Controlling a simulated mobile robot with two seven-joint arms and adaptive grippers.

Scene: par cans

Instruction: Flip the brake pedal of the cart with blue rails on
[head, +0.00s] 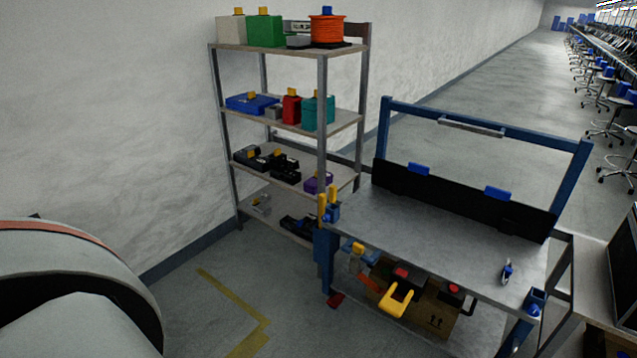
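The cart with blue rails (440,220) stands right of centre in the head view. It has a grey top, a tall blue frame at its back and blue corner posts at its front. Neither gripper is in view; a white and dark rounded piece of my own body fills the lower left corner.
A grey shelf rack (322,150) with boxes and an orange spool (327,29) stands left of the cart against the white wall. A cardboard box (425,315) and a yellow-handled tool (396,299) sit under the cart top. Floor with yellow tape (240,300) is clear in front.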

